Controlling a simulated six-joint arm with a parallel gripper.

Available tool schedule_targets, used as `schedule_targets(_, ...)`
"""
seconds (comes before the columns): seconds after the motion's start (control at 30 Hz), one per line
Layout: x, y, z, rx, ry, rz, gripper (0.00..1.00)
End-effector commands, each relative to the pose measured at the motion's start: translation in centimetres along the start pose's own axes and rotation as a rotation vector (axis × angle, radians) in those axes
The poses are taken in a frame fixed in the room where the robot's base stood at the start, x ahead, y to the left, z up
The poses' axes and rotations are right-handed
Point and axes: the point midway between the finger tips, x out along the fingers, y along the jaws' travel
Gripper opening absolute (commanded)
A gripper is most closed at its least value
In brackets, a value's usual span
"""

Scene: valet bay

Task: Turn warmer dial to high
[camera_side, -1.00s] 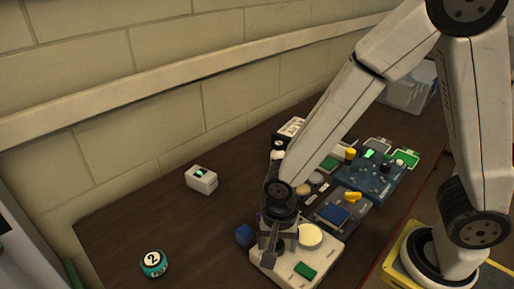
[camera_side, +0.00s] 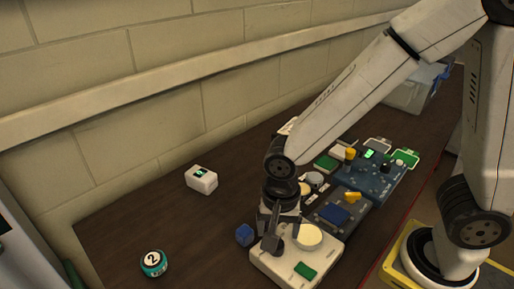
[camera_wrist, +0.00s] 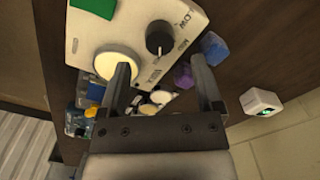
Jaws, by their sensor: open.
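The warmer (camera_side: 325,252) is an off-white box at the near end of the bench, with a round cream plate (camera_side: 308,235) and a green patch (camera_side: 305,270). In the wrist view the warmer (camera_wrist: 125,22) shows its black dial (camera_wrist: 159,38) beside the plate (camera_wrist: 116,64). "LOW" is readable near the dial; the other labels are blurred. A thin pointer mark seems to face the lower label, but I cannot be sure of the setting. My gripper (camera_wrist: 160,78) is open and empty, with the dial beyond its fingertips. In the side view my gripper (camera_side: 276,232) is over the warmer's left part.
A blue cube (camera_side: 244,235) stands left of the warmer. A white box (camera_side: 201,180) and a ball marked 2 (camera_side: 153,263) are farther left. Blue panels (camera_side: 370,180) with knobs and yellow handles crowd the right. The bench left of the warmer is mostly clear.

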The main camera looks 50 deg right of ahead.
Motion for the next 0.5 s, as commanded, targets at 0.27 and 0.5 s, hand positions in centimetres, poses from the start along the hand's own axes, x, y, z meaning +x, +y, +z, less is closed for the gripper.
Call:
schedule_targets(0.27, -2.5, 0.0, 0.0, 0.000, 0.000, -0.002, 0.84)
schedule_targets(0.5, -3.0, 0.0, 0.0, 0.000, 0.000, 0.001, 0.84)
